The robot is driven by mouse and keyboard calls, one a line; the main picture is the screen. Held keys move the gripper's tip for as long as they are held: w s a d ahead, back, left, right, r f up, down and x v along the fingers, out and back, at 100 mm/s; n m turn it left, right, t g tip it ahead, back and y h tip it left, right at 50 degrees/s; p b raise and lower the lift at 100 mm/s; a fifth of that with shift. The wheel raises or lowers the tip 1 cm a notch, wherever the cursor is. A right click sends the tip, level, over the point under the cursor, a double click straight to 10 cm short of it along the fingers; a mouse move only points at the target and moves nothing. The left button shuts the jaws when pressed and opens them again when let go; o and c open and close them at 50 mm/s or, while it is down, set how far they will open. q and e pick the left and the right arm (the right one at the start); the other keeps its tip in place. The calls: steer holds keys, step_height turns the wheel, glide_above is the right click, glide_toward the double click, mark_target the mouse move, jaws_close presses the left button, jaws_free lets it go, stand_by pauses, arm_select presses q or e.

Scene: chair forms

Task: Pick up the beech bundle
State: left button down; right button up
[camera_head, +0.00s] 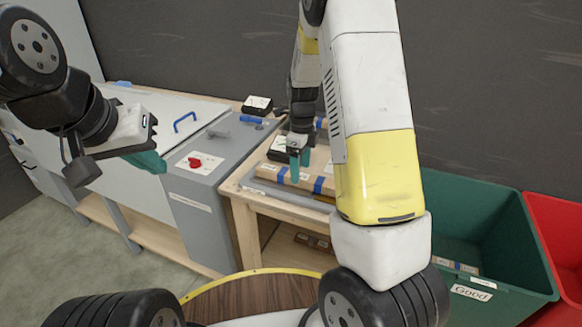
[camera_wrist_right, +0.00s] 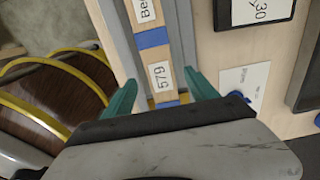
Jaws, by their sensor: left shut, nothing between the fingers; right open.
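The beech bundle (camera_head: 268,174) is a pale wooden length with blue bands, lying in a grey tray (camera_head: 250,182) on the wooden table. In the right wrist view the bundle (camera_wrist_right: 151,18) shows a partly cut-off label starting "Be" and a label "579". My right gripper (camera_head: 300,163) is open above it. Its teal fingers, also in the right wrist view (camera_wrist_right: 162,92), appear on either side of the bundle, with no clear contact. My left gripper (camera_head: 150,162) is shut and empty, away at the left over the grey-white bench. My right arm hides part of the table.
A green bin (camera_head: 480,200) labelled "Good" stands at the right, holding a piece, with a red bin (camera_head: 560,235) beside it. A grey cabinet with a red knob (camera_head: 195,162) adjoins the table. A black-framed display (camera_head: 257,105) stands behind. More pieces lie on the lower shelf (camera_head: 290,255).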

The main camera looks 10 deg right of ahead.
mark_target(301, 176)
step_height(301, 176, down, 4)
steer(key=shift+d+r, duration=0.15)
steer(key=shift+r, duration=0.1)
jaws_close()
